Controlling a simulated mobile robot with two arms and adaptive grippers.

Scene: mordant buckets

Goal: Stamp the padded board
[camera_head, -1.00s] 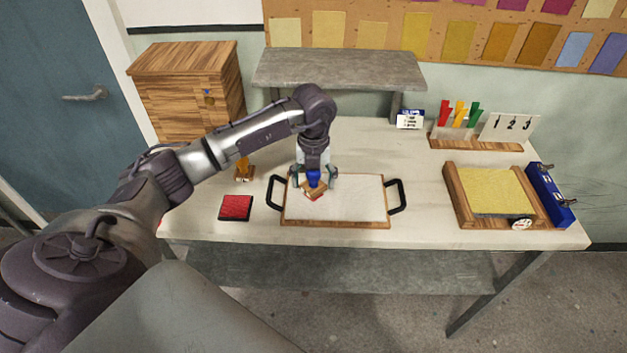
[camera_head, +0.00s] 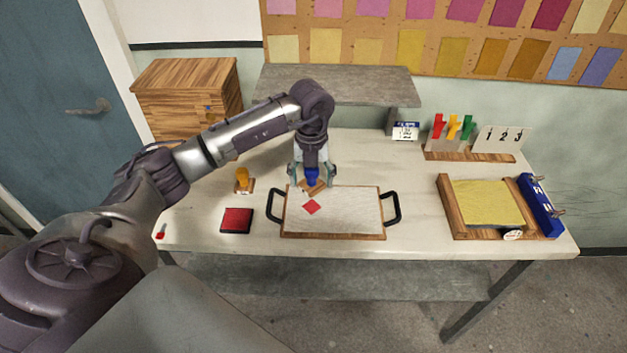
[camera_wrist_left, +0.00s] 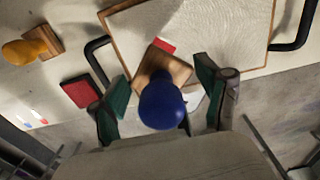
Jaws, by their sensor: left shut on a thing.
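The padded board (camera_head: 350,212) is a pale pad in a wooden frame with black handles, lying on the table. A red diamond mark (camera_head: 311,207) is on its left half; the mark (camera_wrist_left: 166,45) is partly hidden by the stamp in the left wrist view. My left gripper (camera_head: 313,174) is shut on the blue-knobbed stamp (camera_wrist_left: 162,104), whose wooden base (camera_head: 314,188) is tilted near the board's back edge, seemingly above it. The red ink pad (camera_head: 237,220) lies left of the board. My right gripper is not in view.
An orange-knobbed stamp (camera_head: 242,180) stands behind the ink pad. A wooden frame with a yellow sheet (camera_head: 487,204) and a blue block (camera_head: 540,205) are at the right. A grey shelf (camera_head: 335,84) stands behind. Table between board and yellow sheet is clear.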

